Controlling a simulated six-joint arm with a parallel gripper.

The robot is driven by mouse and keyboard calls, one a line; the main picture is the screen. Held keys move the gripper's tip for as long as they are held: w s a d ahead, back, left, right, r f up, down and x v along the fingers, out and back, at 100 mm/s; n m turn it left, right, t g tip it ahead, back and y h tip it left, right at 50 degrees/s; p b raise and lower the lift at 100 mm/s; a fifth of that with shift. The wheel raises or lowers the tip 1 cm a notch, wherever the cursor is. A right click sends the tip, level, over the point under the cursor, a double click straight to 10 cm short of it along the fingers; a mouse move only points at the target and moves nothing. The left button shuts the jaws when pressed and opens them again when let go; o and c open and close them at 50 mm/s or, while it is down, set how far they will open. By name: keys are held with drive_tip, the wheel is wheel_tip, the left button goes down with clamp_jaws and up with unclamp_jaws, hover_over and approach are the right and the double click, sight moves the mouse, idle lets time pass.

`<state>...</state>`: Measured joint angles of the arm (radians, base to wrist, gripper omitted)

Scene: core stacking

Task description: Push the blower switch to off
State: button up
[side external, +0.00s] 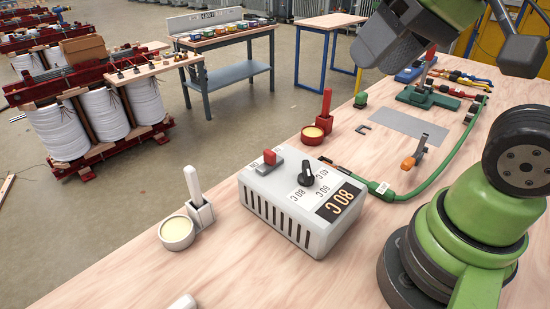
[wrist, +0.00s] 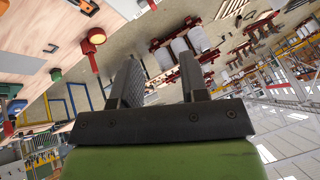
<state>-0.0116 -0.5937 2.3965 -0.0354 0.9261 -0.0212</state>
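The blower box (side external: 302,205) is a light grey box with side vents on the wooden bench in the side external view. Its red switch (side external: 270,158) sits on the top face near the back left corner, with small lettering by it that I cannot read clearly. In the side external view the end of my arm is up at the top right, well away from the box. The wrist view does not clearly show the box.
A white brush holder (side external: 201,214) and a round cream-filled dish (side external: 177,232) stand left of the box.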

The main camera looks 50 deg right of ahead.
drive_tip(key=w+f+n+g+h, duration=0.15)
drive_tip(key=w+f+g, duration=0.25)
drive_tip(key=w, duration=0.6)
drive_tip(key=n+g, duration=0.2)
hover_over(270, 151)
wheel_tip(270, 151, down, 8)
drive_tip(key=shift+h, duration=0.25)
wheel_tip(270, 151, down, 10)
drive_tip(key=shift+a+r, duration=0.1)
drive_tip(key=shift+c, duration=0.4)
clamp_jaws()
